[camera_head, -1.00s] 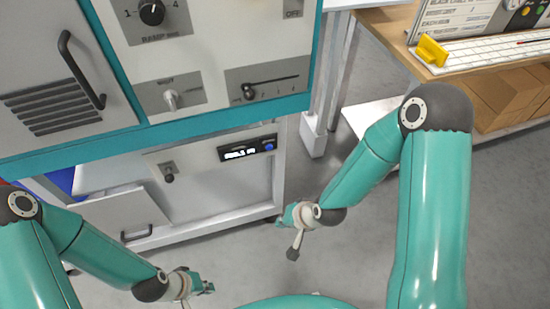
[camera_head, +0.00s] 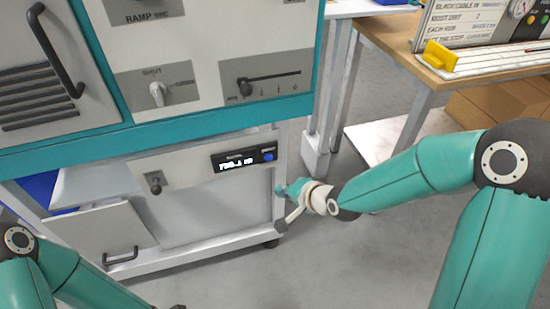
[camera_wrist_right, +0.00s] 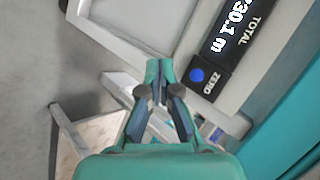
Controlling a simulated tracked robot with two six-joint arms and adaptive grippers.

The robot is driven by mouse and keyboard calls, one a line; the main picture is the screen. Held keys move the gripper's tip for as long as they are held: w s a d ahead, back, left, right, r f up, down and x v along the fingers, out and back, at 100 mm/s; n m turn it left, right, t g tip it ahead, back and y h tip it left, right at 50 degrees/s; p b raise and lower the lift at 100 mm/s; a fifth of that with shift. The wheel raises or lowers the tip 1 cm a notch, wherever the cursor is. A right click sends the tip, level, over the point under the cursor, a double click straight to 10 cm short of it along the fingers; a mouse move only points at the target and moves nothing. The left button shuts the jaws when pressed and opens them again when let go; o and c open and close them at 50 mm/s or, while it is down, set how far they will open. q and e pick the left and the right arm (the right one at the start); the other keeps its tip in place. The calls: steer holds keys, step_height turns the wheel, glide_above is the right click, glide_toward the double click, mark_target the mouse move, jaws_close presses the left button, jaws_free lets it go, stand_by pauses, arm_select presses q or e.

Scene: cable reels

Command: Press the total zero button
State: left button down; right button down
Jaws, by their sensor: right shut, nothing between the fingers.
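The blue zero button (camera_head: 269,156) sits at the right end of a black counter display (camera_head: 236,161) on the lower grey panel. In the right wrist view the button (camera_wrist_right: 197,76) is labelled ZERO, beside the display (camera_wrist_right: 229,32) marked TOTAL and reading about 30.1 m. My right gripper (camera_head: 281,190) is below and slightly right of the button, apart from it in the head view. In the wrist view the right gripper's fingertips (camera_wrist_right: 160,70) are together and empty, left of the button. My left gripper is outside the head view; only its arm shows at lower left.
A small knob (camera_head: 153,182) is left of the display. The cabinet above has a switch (camera_head: 157,93) and a slider (camera_head: 246,89). Grey floor is open below the panel.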

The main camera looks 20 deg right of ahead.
mark_target(269, 158)
steer(key=w+p, duration=0.3)
steer(key=w, duration=0.5)
steer(key=shift+w, duration=0.2)
steer(key=shift+a, duration=0.1)
steer(key=shift+p, duration=0.3)
stand_by(0.8)
steer(key=shift+w+p, duration=0.4)
steer(key=shift+w+r+p, duration=0.1)
steer(key=shift+w+p, duration=0.3)
stand_by(0.7)
steer(key=shift+s, duration=0.1)
steer(key=shift+s+b, duration=0.4)
steer(key=shift+s, duration=0.35)
